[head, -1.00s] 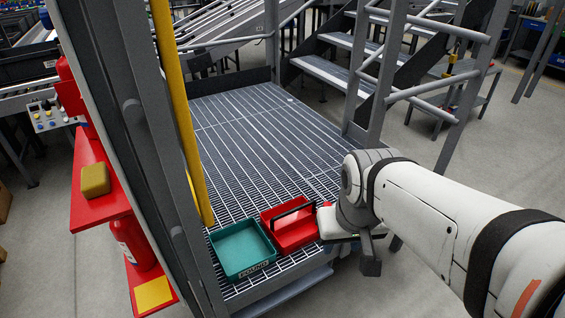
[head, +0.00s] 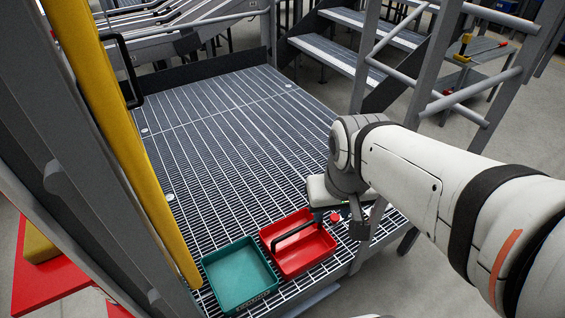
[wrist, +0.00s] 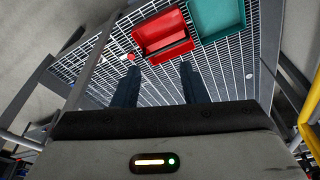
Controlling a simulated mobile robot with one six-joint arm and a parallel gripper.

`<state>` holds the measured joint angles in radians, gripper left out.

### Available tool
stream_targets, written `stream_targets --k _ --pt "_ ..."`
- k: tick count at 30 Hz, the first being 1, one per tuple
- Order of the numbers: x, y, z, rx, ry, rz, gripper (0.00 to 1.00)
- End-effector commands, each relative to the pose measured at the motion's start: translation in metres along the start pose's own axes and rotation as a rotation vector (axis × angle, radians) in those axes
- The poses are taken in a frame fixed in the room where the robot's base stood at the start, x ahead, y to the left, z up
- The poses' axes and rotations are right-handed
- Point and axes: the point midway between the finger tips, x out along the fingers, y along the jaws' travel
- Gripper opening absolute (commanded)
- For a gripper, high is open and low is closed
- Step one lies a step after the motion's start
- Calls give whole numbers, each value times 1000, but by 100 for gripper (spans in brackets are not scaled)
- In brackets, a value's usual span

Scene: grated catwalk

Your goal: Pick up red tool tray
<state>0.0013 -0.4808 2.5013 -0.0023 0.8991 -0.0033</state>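The red tool tray (head: 308,262) is an open box with a dark handle bar across it, sitting on the grating. In the wrist view it (wrist: 165,45) lies just beyond my fingertips, slightly right of centre. My gripper (head: 341,222) is at the tray's far right side in the head view, and its height above the grating is hard to judge there. In the wrist view my gripper (wrist: 157,76) has its two dark fingers well apart, with only grating between them. The tray is not between the fingers.
A teal tray (head: 240,285) sits close beside the red tray on its left. A small red round object (head: 335,217) is near my gripper. A yellow post (head: 125,140) stands at left and grey stair rails (head: 430,100) at right. The grating behind is clear.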

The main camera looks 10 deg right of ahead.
Motion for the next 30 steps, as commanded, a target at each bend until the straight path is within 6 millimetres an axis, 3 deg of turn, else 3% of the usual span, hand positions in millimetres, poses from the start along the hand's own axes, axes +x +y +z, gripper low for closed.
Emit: stream_targets --k 5,11,21,30 --pt "14 -2 -9 45 -6 -11 39" --pt "64 -10 -42 218 -25 -46 39" --pt "186 -10 -99 630 -60 -80 39" --pt "305 0 -125 988 -81 -66 39"
